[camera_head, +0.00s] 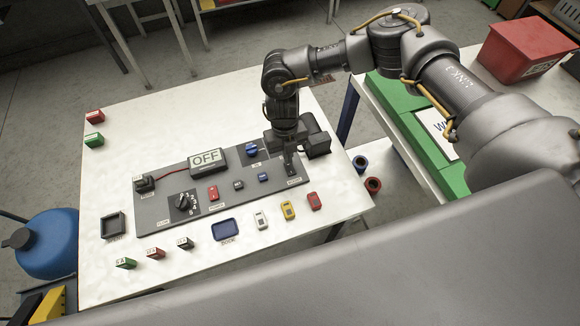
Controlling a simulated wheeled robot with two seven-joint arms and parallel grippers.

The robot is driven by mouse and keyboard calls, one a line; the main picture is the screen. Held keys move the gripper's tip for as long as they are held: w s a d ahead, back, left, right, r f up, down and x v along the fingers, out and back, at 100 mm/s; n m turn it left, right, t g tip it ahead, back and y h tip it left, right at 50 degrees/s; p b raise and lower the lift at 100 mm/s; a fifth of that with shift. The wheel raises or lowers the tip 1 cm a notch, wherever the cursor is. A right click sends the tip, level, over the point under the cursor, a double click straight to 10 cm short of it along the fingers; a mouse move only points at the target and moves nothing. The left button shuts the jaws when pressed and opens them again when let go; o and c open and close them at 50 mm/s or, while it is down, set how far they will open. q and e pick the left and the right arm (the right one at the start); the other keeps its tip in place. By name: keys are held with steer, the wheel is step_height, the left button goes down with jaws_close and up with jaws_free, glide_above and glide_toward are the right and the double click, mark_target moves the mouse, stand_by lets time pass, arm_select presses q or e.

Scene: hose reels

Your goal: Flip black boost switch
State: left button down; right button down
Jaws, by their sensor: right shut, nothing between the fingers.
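A grey control panel (160,213) lies on the white table (130,130). My right gripper (290,168) is shut and empty, pointing down at the panel's right end. A small label (294,183) sits just in front of its fingertips, too small to read for certain. The black boost switch cannot be picked out for sure; it may be hidden at the fingertips, and whether they touch anything is unclear. Another black switch (145,183) sits at the panel's left end. My left gripper is out of view.
The panel also has an OFF display (207,159), a black rotary dial (184,204), a blue switch (252,150) and small red, dark and blue buttons. Several coloured blocks line the table's front. A blue tank (50,245) stands left; a red bin (525,48) is at upper right.

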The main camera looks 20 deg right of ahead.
steer(key=shift+f+b, duration=0.7)
steer(key=shift+f, duration=0.15)
stand_by(0.4)
steer(key=shift+r+p, duration=2.4)
steer(key=shift+r, duration=1.15)
steer(key=shift+a+f, duration=0.1)
